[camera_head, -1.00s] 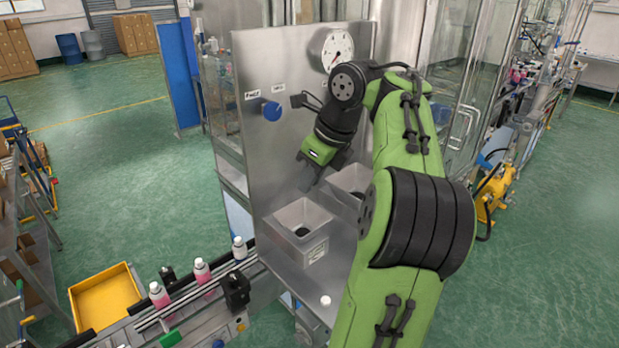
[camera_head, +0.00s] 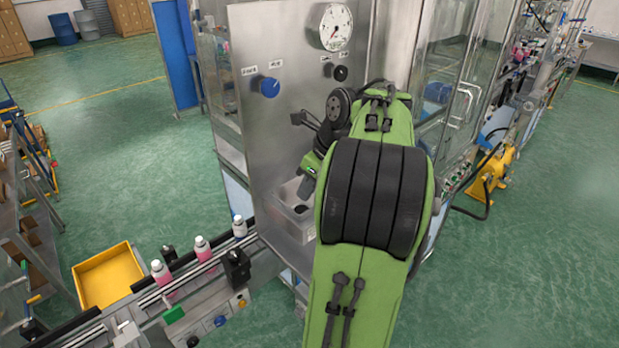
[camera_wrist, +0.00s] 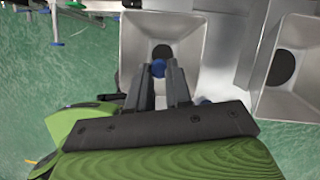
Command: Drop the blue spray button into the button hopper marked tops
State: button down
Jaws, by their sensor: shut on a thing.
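In the head view, my gripper (camera_head: 304,188) points down at the left hopper (camera_head: 270,209); the button is not visible there. A label on that hopper's front is too small to read. A second hopper (camera_wrist: 262,75) stands to the right in the wrist view; my arm hides it in the head view.
A metal panel (camera_head: 262,135) with a blue knob (camera_head: 269,87) and a gauge (camera_head: 335,27) rises behind the hoppers. A conveyor (camera_head: 200,285) with pink bottles (camera_head: 203,250) runs at lower left. A yellow bin (camera_head: 106,278) stands beside it.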

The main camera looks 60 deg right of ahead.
jog(key=c, duration=1)
grip_release()
jog(key=shift+o, duration=0.2)
jog(key=s+a+r, duration=0.2)
jog(key=s+r, duration=0.2)
jog(key=s, duration=0.4)
jog(key=shift+s, duration=0.4)
jog(key=shift+w+a, duration=0.1)
